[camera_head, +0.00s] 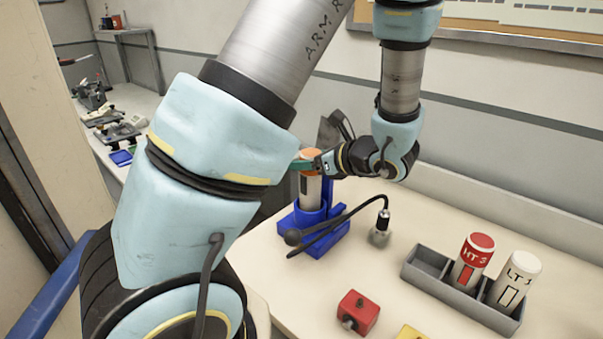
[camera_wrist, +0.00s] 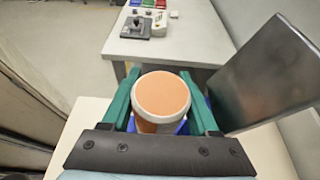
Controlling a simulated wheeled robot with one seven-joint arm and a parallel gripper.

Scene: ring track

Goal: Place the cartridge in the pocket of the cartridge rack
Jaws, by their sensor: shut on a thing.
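The cartridge (camera_head: 310,188) is a white cylinder with an orange top and stands upright. Its lower end is in or just above the round socket of a blue holder (camera_head: 329,240); I cannot tell which. My gripper (camera_head: 306,164) is shut on the cartridge near its top. In the wrist view the orange top (camera_wrist: 162,94) sits between the two green fingers of my gripper (camera_wrist: 162,104). The grey cartridge rack (camera_head: 463,312) stands on the table at the right. Its left pocket (camera_head: 430,264) is empty.
A red-topped cartridge (camera_head: 472,262) and a white-topped cartridge (camera_head: 515,283) fill the other rack pockets. A black cable tool (camera_head: 381,228) stands between holder and rack. A red box (camera_head: 358,313) and a yellow item (camera_head: 411,332) lie in front.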

